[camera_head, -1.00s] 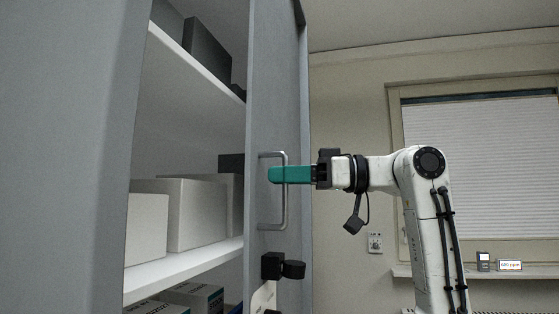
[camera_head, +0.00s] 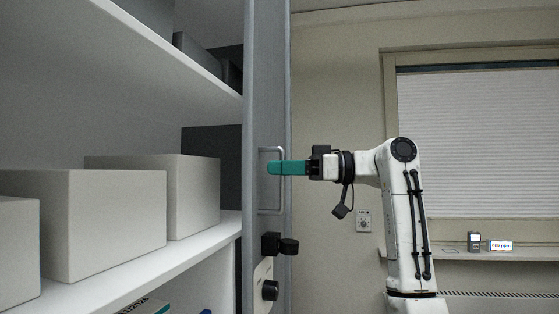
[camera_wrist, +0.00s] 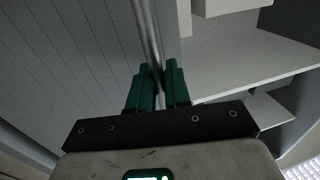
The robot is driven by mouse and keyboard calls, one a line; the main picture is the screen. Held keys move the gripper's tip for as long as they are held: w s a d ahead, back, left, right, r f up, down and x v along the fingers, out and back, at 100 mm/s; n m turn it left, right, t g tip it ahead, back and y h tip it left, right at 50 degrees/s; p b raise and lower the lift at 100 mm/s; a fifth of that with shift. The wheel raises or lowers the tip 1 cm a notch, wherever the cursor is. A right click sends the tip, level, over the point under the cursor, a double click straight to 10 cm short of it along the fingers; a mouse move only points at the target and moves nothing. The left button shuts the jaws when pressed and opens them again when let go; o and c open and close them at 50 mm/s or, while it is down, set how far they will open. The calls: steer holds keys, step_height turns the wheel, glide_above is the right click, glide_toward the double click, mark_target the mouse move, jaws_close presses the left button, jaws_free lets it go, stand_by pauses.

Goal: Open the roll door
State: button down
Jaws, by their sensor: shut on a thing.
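The roll door (camera_head: 262,115) is a grey panel seen nearly edge-on in the head view, with the cabinet interior open to its left. A metal bar handle (camera_head: 270,211) stands upright on its face. My gripper (camera_head: 272,168) has green fingers and comes in level from the right, shut on the handle. In the wrist view the gripper (camera_wrist: 158,70) has its green fingers on both sides of the bar (camera_wrist: 148,30). The slatted grey surface of the door (camera_wrist: 75,50) fills the left of that view. The fingertips partly hide the handle.
White shelves (camera_head: 110,285) in the cabinet hold several pale boxes (camera_head: 100,215). Below the handle are a black latch (camera_head: 280,244) and a black knob (camera_head: 270,290). A window with a blind (camera_head: 480,140) and a sill with small devices (camera_head: 474,241) are at the right.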

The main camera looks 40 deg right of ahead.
steer(key=shift+w+d, duration=0.55)
steer(key=shift+d, duration=0.25)
steer(key=c, duration=1.3)
jaws_free()
steer(key=b+v, duration=0.2)
steer(key=v, duration=0.8)
steer(key=shift+s+d, duration=0.3)
